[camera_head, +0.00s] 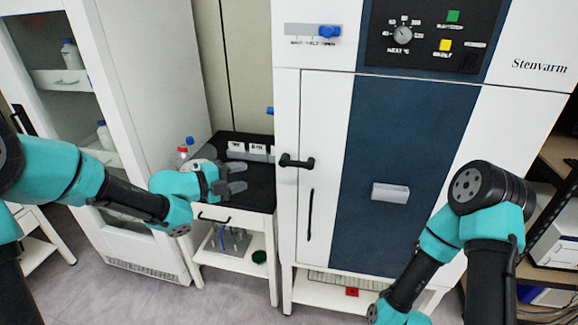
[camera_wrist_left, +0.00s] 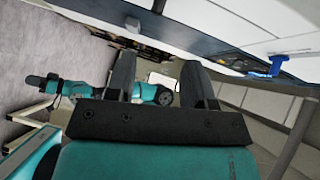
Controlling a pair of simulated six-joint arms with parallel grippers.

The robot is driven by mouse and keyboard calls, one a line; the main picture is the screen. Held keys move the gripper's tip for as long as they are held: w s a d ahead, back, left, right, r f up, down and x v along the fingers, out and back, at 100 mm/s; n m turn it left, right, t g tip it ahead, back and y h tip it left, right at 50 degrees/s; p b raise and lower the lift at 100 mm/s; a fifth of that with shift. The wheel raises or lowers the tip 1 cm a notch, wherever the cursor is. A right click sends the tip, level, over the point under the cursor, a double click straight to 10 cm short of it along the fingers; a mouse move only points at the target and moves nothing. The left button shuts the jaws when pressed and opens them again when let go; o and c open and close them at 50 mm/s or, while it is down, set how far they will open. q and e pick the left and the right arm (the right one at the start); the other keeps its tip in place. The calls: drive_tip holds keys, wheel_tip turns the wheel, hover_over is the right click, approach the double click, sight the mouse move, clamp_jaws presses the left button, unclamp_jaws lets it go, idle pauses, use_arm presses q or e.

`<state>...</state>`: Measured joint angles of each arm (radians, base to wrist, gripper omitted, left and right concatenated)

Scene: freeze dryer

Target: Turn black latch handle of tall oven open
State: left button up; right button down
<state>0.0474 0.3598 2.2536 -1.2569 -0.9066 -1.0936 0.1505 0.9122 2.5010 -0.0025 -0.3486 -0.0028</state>
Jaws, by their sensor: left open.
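The tall oven (camera_head: 319,140) is a white cabinet with a dark blue front panel. Its black latch handle (camera_head: 297,161) sticks out at the left edge of the door and lies roughly level. My left gripper (camera_head: 240,178) is open and empty, left of the latch handle and a little lower in the picture, apart from it. In the left wrist view my two open fingers (camera_wrist_left: 158,68) have nothing between them. I cannot tell for sure which dark part in that view is the latch. My right arm is at the lower right, with its fingers out of the picture.
A black-topped side table (camera_head: 248,197) with small bottles and labelled cards stands below and behind my left gripper. A white glass-fronted cabinet (camera_head: 150,90) stands at left. A long black door handle (camera_head: 310,215) and a blue lever (camera_head: 328,31) are on the oven.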

sight(294, 165)
use_arm(q)
drive_tip(key=shift+d, duration=0.1)
drive_tip(key=x, duration=1.7)
drive_tip(key=shift+w+d, duration=0.1)
drive_tip(key=shift+w, duration=0.05)
drive_tip(key=shift+c, duration=0.2)
clamp_jaws()
